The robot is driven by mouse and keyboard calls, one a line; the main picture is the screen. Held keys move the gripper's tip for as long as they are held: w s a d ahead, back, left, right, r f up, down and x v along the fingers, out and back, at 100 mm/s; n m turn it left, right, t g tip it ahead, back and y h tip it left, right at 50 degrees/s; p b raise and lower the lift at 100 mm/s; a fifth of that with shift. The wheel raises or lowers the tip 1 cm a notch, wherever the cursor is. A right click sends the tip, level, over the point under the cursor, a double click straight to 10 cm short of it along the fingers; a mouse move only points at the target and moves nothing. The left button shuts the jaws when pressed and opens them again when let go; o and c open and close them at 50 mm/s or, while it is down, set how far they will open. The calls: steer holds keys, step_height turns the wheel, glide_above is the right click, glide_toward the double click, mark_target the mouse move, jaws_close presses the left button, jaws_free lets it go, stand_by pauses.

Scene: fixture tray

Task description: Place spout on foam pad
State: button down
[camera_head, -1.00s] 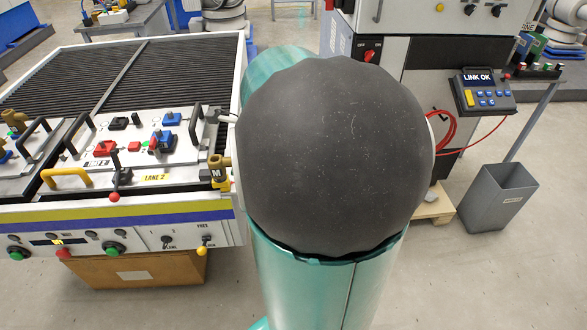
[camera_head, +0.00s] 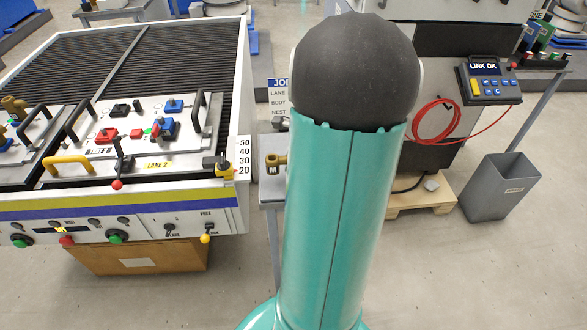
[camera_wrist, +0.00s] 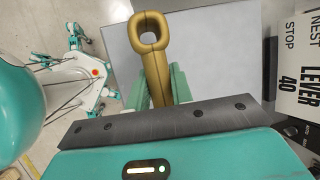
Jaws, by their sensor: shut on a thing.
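The spout is a brass piece with a looped end (camera_wrist: 152,45) in the wrist view. My gripper (camera_wrist: 163,82) is shut on it, with the pale green fingers on either side. A brass piece marked M (camera_head: 277,161) shows just left of my arm in the head view and looks like the same spout, partly hidden. Under the spout in the wrist view is a flat light-grey surface (camera_wrist: 222,60). I cannot tell whether it is the foam pad or a stand's top. My arm hides the gripper in the head view.
A small grey stand (camera_head: 270,196) is partly behind my arm, with a job sign (camera_head: 278,92) behind. The lane machine (camera_head: 110,205) stands left. A grey bin (camera_head: 497,188) and a control panel (camera_head: 487,83) are right. A lettered sign (camera_wrist: 299,75) stands close by the grey surface.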

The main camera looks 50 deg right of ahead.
steer(key=shift+s+d+f, duration=0.15)
steer(key=shift+d+f, duration=0.05)
steer(key=shift+f, duration=0.1)
steer(key=shift+d+f, duration=0.15)
steer(key=shift+f, duration=1.5)
steer(key=shift+f, duration=0.1)
steer(key=c, duration=1.2)
jaws_free()
steer(key=shift+c, duration=0.2)
